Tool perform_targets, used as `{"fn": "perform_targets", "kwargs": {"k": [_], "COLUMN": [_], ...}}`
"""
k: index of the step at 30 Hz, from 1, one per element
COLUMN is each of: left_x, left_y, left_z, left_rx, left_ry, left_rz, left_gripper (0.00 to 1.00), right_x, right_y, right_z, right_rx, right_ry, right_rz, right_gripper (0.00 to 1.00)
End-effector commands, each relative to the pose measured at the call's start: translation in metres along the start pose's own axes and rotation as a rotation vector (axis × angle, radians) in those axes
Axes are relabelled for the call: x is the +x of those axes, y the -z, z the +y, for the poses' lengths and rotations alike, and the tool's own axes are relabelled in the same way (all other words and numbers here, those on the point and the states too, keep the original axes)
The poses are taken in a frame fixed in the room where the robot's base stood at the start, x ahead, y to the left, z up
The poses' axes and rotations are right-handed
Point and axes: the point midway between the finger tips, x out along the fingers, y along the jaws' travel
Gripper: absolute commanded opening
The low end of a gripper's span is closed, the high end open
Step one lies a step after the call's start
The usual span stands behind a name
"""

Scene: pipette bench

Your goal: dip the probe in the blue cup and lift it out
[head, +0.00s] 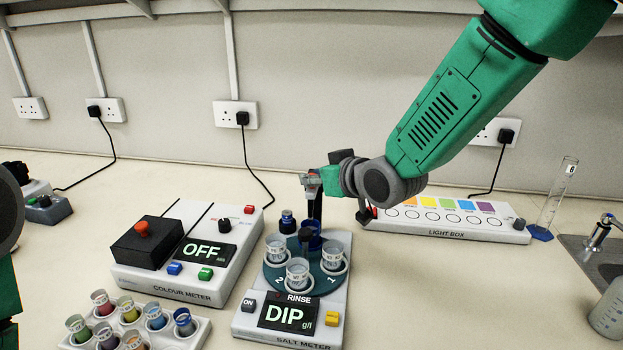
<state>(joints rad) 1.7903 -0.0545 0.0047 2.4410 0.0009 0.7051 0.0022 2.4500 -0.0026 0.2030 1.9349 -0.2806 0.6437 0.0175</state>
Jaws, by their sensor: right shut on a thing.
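My right gripper (313,186) is at the end of the green arm that comes in from the upper right. It is shut on the probe, a dark upright stick (315,208), above the back of the salt meter. The blue cup (316,242) stands at the back of the meter's round teal turntable (273,279), directly below the probe. The probe's lower end meets the cup's mouth in the picture; I cannot tell how far inside it is. The salt meter (246,324) shows "DIP" on its display (289,315). My left gripper is not in view.
The colour meter (150,277) is left, a rack of coloured vials (195,337) front left, the light box (450,234) right. Bench right of the salt meter is clear.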

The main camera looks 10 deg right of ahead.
Motion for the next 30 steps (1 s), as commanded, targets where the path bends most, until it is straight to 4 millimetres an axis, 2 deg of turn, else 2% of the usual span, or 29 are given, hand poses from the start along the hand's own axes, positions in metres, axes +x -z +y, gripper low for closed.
{"fn": "perform_targets", "kwargs": {"k": [5,6,7,16,19,23,30], "left_x": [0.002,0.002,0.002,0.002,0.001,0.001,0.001], "left_y": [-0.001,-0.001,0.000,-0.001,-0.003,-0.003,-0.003], "left_z": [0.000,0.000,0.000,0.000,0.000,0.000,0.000], "left_rx": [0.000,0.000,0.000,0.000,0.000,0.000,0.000], "left_ry": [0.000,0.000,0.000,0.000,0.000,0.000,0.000], "left_rz": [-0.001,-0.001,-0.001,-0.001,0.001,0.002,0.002], "left_gripper": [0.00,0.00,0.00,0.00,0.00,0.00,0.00], "right_x": [-0.002,-0.002,-0.002,0.004,0.000,-0.020,-0.073], "right_y": [-0.002,-0.002,-0.002,-0.002,-0.001,0.000,0.000], "right_z": [0.001,0.001,0.002,0.002,0.002,0.002,0.001], "right_rx": [0.001,0.001,0.001,0.001,0.001,0.001,0.001], "right_ry": [-0.006,-0.006,-0.006,-0.005,-0.006,-0.006,-0.006], "right_rz": [-0.004,-0.004,-0.003,-0.004,-0.003,-0.001,0.001], "right_gripper": [0.00,0.32,0.42,0.42,0.42,0.42,0.42]}}
